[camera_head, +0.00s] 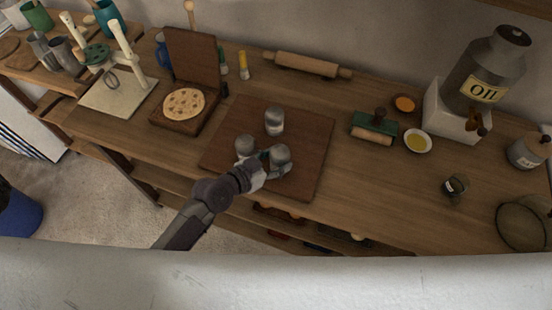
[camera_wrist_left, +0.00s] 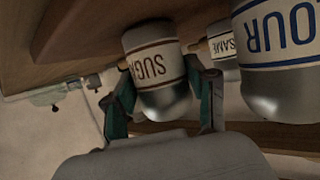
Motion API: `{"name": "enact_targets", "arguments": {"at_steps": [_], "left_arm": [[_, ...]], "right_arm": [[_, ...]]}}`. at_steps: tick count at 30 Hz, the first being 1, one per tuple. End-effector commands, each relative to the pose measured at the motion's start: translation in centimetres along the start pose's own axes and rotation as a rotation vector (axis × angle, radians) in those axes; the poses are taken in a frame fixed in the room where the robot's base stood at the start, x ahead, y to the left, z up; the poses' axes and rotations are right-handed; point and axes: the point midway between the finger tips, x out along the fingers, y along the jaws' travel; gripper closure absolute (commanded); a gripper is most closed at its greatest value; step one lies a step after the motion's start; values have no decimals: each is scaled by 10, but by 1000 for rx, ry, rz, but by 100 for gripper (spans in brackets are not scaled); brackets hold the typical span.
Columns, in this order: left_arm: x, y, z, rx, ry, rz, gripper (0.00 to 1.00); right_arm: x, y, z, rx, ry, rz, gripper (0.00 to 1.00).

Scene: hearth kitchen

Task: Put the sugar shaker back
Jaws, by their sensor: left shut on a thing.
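The sugar shaker (camera_head: 280,154) is a grey metal shaker with a pale band. In the left wrist view its label reads "SUGA" (camera_wrist_left: 152,66), with the rest cut off from sight. My left gripper (camera_head: 271,162) is shut around it, with one finger on each side. The shaker is over the front part of a dark brown board (camera_head: 308,178); I cannot tell whether it touches the board. Two similar shakers stand close by: the flour shaker (camera_head: 244,146) to its left and the sesame shaker (camera_head: 274,120) behind it. My right gripper is not in view.
A wooden box with a round pizza-like disc (camera_head: 184,104) stands left of the board. To the right are a green-and-wood roller (camera_head: 374,124), a yellow-filled bowl (camera_head: 417,141) and an oil can (camera_head: 486,72). A rolling pin (camera_head: 307,65) lies at the back.

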Motion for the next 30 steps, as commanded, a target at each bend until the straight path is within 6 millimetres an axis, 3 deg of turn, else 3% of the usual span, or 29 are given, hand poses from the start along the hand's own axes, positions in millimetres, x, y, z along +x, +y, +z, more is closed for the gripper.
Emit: {"name": "enact_targets", "arguments": {"at_steps": [5, 6, 9, 22, 30], "left_arm": [[2, 0, 4, 1, 1, 0, 82], [1, 0, 2, 1, 0, 0, 37], [1, 0, 2, 1, 0, 0, 20], [-3, 0, 0, 0, -1, 0, 18], [-54, 0, 3, 3, -2, 0, 18]], "right_arm": [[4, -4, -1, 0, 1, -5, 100], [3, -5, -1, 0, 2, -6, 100], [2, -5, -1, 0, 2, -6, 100], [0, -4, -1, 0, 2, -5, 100], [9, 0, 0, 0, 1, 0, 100]]}}
